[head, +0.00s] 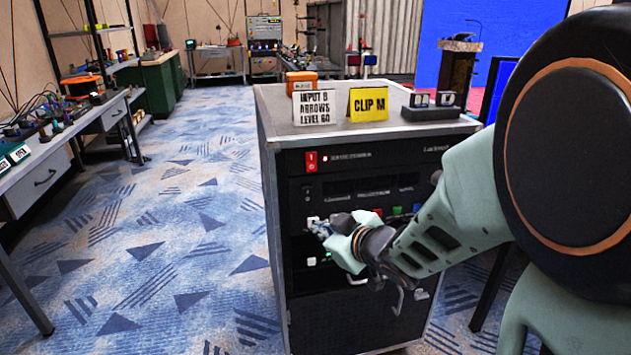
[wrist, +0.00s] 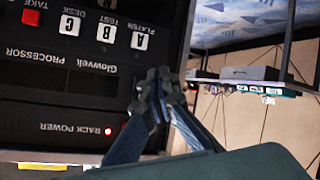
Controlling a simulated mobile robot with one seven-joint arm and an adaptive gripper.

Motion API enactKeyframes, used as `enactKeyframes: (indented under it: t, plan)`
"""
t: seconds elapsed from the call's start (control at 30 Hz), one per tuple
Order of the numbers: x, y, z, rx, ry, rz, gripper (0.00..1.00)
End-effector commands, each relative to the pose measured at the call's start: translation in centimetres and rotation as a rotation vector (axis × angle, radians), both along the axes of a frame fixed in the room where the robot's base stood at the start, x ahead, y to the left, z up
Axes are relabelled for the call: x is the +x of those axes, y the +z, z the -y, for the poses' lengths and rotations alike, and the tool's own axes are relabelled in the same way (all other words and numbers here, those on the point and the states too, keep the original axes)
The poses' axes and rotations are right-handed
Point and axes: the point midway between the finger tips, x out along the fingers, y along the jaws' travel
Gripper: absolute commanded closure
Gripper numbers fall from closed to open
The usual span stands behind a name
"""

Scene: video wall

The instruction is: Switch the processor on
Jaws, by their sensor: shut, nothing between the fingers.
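The processor (head: 375,190) is a black unit in the rack below the rack power row; its display window looks dark. A small black switch (head: 308,193) sits at its left end in the head view. In the wrist view the processor panel (wrist: 60,75) appears upside down, with white buttons A (wrist: 140,38), B and C and a red TAKE button (wrist: 31,17). My gripper (head: 316,224) is shut and empty at the left part of the panel, just below the switch. In the wrist view its fingertips (wrist: 160,84) cover the panel edge beside button A and hide the switch; contact cannot be told.
On the rack top (head: 400,122) stand a white sign (head: 314,107), a yellow CLIP M sign (head: 368,104) and a small black device. Carpet left of the rack is clear.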

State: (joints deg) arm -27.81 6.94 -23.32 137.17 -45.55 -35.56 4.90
Motion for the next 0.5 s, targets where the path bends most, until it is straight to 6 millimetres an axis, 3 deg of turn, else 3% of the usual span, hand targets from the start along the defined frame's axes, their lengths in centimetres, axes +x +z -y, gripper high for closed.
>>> enactKeyframes:
  t: [0.5]
  plan:
    - [6.2,2.3,-1.7,-0.003,-0.001,0.000,1.00]
